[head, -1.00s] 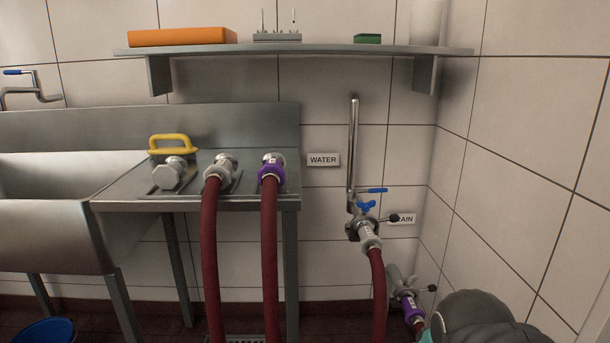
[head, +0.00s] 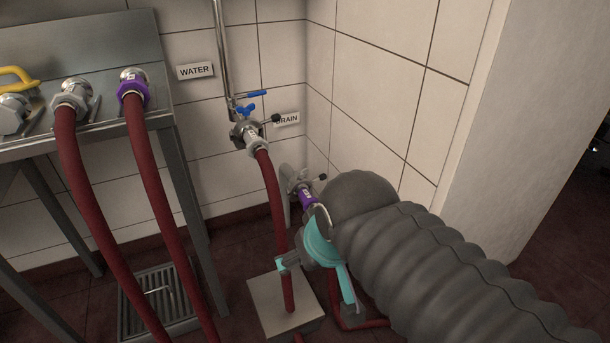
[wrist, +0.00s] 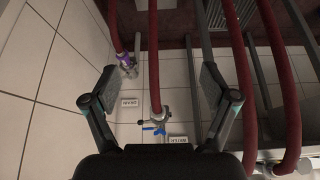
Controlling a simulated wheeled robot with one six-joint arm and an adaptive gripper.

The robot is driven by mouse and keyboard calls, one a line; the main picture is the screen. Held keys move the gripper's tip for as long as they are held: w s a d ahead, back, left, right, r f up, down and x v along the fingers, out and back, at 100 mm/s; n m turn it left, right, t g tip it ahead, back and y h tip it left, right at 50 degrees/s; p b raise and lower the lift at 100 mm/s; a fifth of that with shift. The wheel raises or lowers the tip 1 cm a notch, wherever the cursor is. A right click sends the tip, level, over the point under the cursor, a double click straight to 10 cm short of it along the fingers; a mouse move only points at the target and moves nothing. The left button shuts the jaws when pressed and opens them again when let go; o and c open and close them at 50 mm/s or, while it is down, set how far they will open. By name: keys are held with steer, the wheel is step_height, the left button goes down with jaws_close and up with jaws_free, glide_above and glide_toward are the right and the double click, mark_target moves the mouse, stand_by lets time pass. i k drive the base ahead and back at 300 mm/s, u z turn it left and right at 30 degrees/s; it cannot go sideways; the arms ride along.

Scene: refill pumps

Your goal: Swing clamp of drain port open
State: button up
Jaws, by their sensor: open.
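The drain port (head: 299,183) is low on the wall near the corner, below the DRAIN label (head: 287,119). It carries a clamp with a black knob (head: 322,178) and a purple hose collar (head: 307,198). In the wrist view the purple collar (wrist: 123,60) is at upper left, between the open fingers but nearer the left one. My gripper (wrist: 156,82) is open and empty. Whether the clamp is shut cannot be told.
The water valve (head: 248,130), with blue handles and a red hose (head: 272,190), is up and left of the drain port. A steel bench (head: 90,125) with two hoses stands at left. A floor grate (head: 158,305) and a pale square block (head: 268,305) are below. The right wall is close.

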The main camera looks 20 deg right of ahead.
mark_target(323, 177)
steer(key=u, duration=2.6)
steer(key=k, duration=0.45)
steer(key=z, duration=2.85)
steer(key=i, duration=0.5)
steer(key=z, duration=0.05)
